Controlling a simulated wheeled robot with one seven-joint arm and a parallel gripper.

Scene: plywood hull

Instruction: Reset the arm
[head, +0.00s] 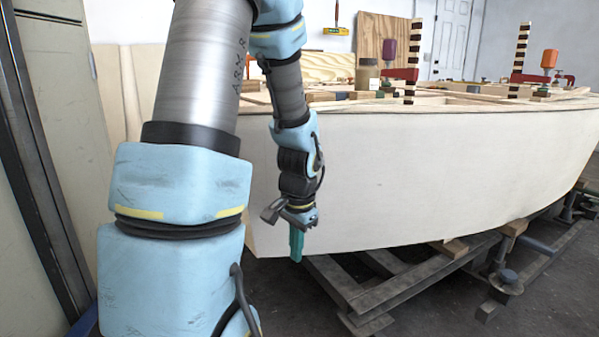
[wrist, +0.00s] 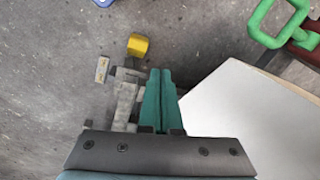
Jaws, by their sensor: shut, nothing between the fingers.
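My gripper (head: 297,246) hangs pointing down in front of the pale plywood hull (head: 420,170) in the head view. Its teal fingers are together with nothing between them. In the wrist view the shut fingers (wrist: 159,75) point out over the grey concrete floor (wrist: 60,70). A pale flat panel (wrist: 250,110) lies to the right of the fingers there. The gripper appears apart from the hull, though the exact gap cannot be told.
Dark steel rails (head: 370,295) support the hull low on the right. Clamps, a jar (head: 367,75) and striped posts (head: 414,60) stand along its top. A yellow object (wrist: 138,45) and a green handle (wrist: 278,20) show in the wrist view. A tall cabinet (head: 50,150) stands at left.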

